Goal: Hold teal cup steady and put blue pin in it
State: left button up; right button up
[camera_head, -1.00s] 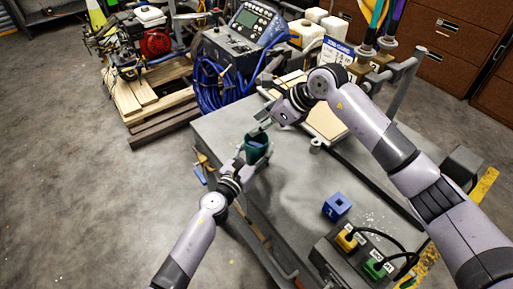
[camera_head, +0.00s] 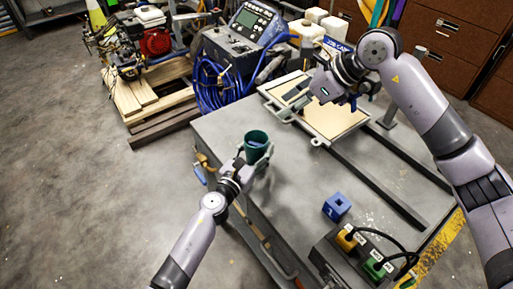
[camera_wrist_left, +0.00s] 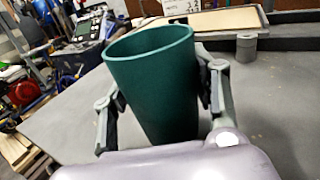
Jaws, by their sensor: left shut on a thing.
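The teal cup (camera_head: 256,137) stands upright near the left edge of the grey worktop, with its open mouth up. My left gripper (camera_head: 254,160) is shut on it, one finger on each side. The left wrist view shows the cup (camera_wrist_left: 155,85) between both fingers; its inside bottom is hidden there. A bit of blue, likely the blue pin (camera_head: 257,144), shows inside the cup's mouth in the head view. My right gripper (camera_head: 305,95) is up and to the right of the cup, over the tray and apart from the cup. Its fingers are hard to make out against the tray.
A grey worktop (camera_head: 285,200) has free room right of the cup. A blue block with a square hole (camera_head: 337,206) and a box with yellow and green plugs (camera_head: 345,255) are near the front. A framed tan tray (camera_head: 335,118) lies at the back.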

dwell(0.3)
pick_arm(q)
jog(key=o, duration=1.2)
jog(key=shift+o, duration=0.2)
jog(key=shift+s+a, duration=0.1)
jog(key=v, duration=1.1)
jog(key=shift+s, duration=0.35)
jog(key=shift+a, duration=0.1)
